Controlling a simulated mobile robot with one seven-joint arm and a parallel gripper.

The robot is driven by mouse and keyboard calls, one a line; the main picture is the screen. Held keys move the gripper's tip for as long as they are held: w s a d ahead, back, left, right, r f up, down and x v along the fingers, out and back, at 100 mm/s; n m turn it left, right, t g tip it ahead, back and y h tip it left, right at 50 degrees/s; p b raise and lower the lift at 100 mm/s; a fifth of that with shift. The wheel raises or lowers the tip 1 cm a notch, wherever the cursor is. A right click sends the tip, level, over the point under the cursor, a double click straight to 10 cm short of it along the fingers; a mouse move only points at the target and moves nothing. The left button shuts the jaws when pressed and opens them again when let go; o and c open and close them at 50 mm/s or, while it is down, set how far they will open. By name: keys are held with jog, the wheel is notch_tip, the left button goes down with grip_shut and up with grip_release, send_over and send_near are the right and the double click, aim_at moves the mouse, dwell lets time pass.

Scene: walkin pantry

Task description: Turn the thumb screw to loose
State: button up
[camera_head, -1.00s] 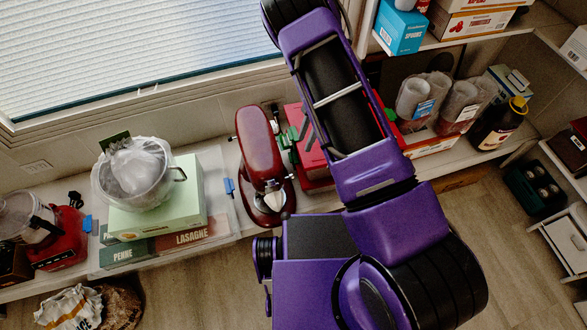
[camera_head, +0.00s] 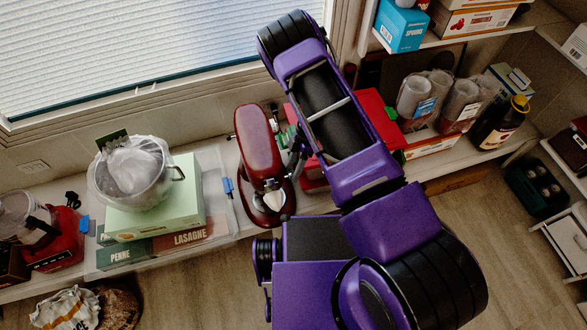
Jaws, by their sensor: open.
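A red stand mixer (camera_head: 260,150) stands on the counter, with a silver part (camera_head: 275,200) at its near end. A small dark knob or lever (camera_head: 232,137) sticks out from its left side. I cannot tell which small part is the thumb screw; it may be hidden on the mixer's right side. My gripper (camera_head: 293,158) shows only as a small dark shape at the mixer's right side, largely covered by my purple arm. It is open. Whether it touches the mixer is not clear.
A red box (camera_head: 375,115) lies behind my arm, right of the mixer. A pot (camera_head: 130,172) stands on a green box (camera_head: 160,205) to the left. Stacked cups (camera_head: 415,95) and a dark bottle (camera_head: 498,122) stand right. A window (camera_head: 130,50) is behind.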

grip_shut()
jog(key=shift+s+t, duration=0.1)
jog(key=shift+t, duration=0.2)
jog(key=shift+s+d+f+n+t+y+b, duration=0.15)
jog(key=shift+s+f+n+t+y+b, duration=0.55)
jog(key=shift+t, duration=1.95)
jog(key=shift+s+d+n+t+y+b, duration=0.2)
jog(key=shift+n+t+y+b, duration=0.55)
jog(key=shift+t+y, duration=1.3)
jog(key=shift+s+d+f+n+t+y+b, duration=0.1)
jog(key=shift+s+f+n+t+y+b, duration=0.4)
jog(key=shift+t, duration=2.7)
jog(key=shift+a+r+n, duration=0.1)
jog(key=shift+r+n, duration=0.05)
jog(key=shift+n, duration=0.1)
grip_release()
